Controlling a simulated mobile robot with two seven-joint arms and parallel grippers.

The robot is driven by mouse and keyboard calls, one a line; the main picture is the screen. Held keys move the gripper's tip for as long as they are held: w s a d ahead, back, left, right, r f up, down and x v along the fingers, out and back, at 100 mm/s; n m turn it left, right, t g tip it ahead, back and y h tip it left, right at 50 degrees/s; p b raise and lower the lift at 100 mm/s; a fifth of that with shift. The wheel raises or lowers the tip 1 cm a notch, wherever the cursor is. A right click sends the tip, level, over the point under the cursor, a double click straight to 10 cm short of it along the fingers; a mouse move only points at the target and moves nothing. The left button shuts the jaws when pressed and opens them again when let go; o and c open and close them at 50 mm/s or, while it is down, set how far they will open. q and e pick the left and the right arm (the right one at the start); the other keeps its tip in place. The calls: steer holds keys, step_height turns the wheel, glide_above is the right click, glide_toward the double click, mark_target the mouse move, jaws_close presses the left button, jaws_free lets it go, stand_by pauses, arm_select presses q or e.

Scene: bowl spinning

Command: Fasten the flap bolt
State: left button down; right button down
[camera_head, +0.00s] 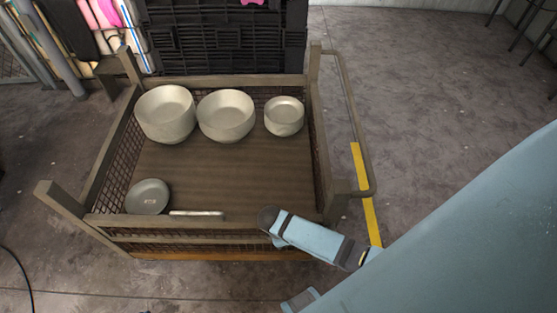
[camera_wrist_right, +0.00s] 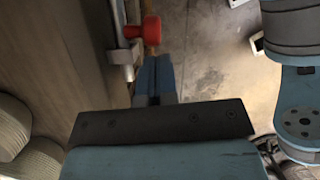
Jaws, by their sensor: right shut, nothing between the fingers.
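The bolt shows in the right wrist view as a metal rod in a bracket (camera_wrist_right: 122,58) with a red knob (camera_wrist_right: 151,30). It sits along the edge of a brown wooden panel (camera_wrist_right: 45,45). My right gripper (camera_wrist_right: 156,62) is shut and empty, its blue fingertips just beside and below the knob in that view. I cannot tell whether they touch it. In the head view my right arm (camera_head: 310,236) reaches the front right of the crate (camera_head: 215,222); the fingers and bolt are hidden there. The front mesh side stands upright. My left gripper is out of view.
Several pale bowls (camera_head: 226,115) stand along the crate's back, and a grey dish (camera_head: 148,196) lies at its front left. A looped metal handle (camera_head: 362,150) sticks out at the right. A black plastic crate (camera_head: 225,40) stands behind.

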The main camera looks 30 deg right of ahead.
steer(key=shift+s+d, duration=0.1)
steer(key=shift+d, duration=0.1)
steer(key=s+d+p, duration=0.2)
steer(key=d+p, duration=0.1)
steer(key=shift+d+r, duration=0.15)
steer(key=shift+r, duration=0.05)
steer(key=shift+s+d+f, duration=0.1)
steer(key=shift+d+f, duration=0.05)
steer(key=shift+d, duration=0.05)
steer(key=shift+f, duration=0.1)
steer(key=shift+a, duration=0.1)
steer(key=shift+a, duration=0.1)
